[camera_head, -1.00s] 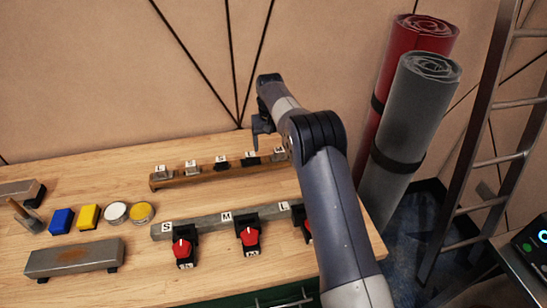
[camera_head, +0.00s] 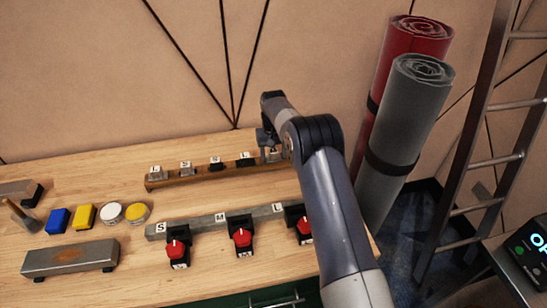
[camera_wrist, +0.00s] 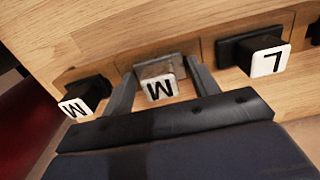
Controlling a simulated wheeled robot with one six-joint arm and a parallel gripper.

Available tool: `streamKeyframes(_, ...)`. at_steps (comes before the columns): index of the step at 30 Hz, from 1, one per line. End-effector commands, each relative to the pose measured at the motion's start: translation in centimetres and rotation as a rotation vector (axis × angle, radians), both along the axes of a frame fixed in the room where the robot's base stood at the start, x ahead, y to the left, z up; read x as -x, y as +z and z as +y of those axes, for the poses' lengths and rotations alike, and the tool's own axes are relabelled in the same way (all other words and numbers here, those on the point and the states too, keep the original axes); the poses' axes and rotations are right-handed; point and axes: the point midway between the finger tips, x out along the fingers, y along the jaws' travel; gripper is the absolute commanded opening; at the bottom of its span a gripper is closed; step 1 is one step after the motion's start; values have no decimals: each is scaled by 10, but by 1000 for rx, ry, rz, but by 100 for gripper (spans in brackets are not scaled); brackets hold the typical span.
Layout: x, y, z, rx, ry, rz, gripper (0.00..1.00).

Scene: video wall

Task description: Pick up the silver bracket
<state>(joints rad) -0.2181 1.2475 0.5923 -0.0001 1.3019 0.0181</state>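In the wrist view, a silver bracket (camera_wrist: 155,70) with a white M label faces me on the wooden rail. My gripper (camera_wrist: 160,68) has one finger on each side of it. The fingers are spread, with narrow gaps beside the label. Contact farther down is hard to judge. In the head view, my gripper (camera_head: 266,139) is low at the right end of the back rail (camera_head: 205,178), where the silver bracket (camera_head: 274,156) is partly hidden by my arm.
A black bracket with an M label (camera_wrist: 88,95) stands left of my gripper and a black one with an L label (camera_wrist: 250,50) right of it. Red-knobbed black brackets (camera_head: 242,238) line the front rail. Rolled mats (camera_head: 405,130) stand at the right.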

Motion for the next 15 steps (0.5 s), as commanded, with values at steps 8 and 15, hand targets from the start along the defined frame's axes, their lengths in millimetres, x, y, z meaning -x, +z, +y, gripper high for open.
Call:
streamKeyframes(8, 0, 0, 0, 0, 0, 0, 34)
streamKeyframes(15, 0, 1, 0, 0, 0, -2, 21)
